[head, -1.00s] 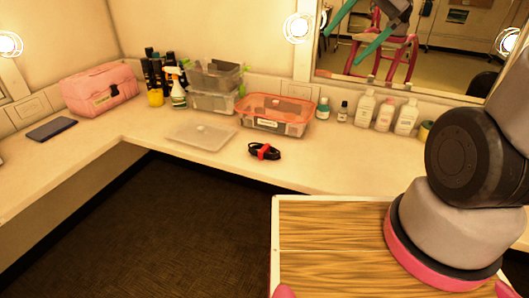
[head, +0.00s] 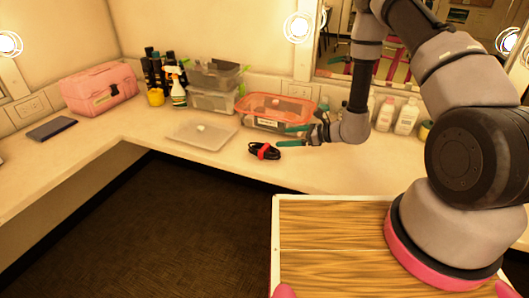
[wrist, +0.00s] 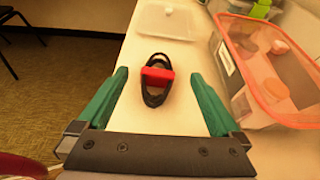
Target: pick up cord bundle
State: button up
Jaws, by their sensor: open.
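The cord bundle (head: 264,151) is a black coiled cord with a red band around its middle. It lies on the white counter near its front edge. In the wrist view the cord bundle (wrist: 156,82) lies ahead of my gripper, between the lines of the two fingers. My gripper (head: 290,137) has green fingers and is just right of the bundle in the head view. In the wrist view my gripper (wrist: 160,88) is open, with nothing held between its fingers. I cannot tell its exact height above the counter.
A clear bin with an orange rim (head: 262,112) stands behind the bundle, close to my gripper. A flat clear lid (head: 201,134) lies to the left. Several bottles (head: 405,117) stand along the mirror. The counter (head: 200,166) is bare in front of the lid.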

aim_at(267, 148)
jog(key=f, duration=0.1)
jog(key=f+m, duration=0.1)
jog(key=f, duration=0.1)
jog(key=shift+d+f+t, duration=0.2)
jog(key=shift+f+t, duration=0.1)
jog(key=x, duration=0.4)
jog(key=shift+a+f, duration=0.25)
jog(key=shift+f, duration=0.1)
jog(key=shift+x, duration=2.9)
jog(key=shift+s+f, duration=0.1)
jog(key=c, duration=1.5)
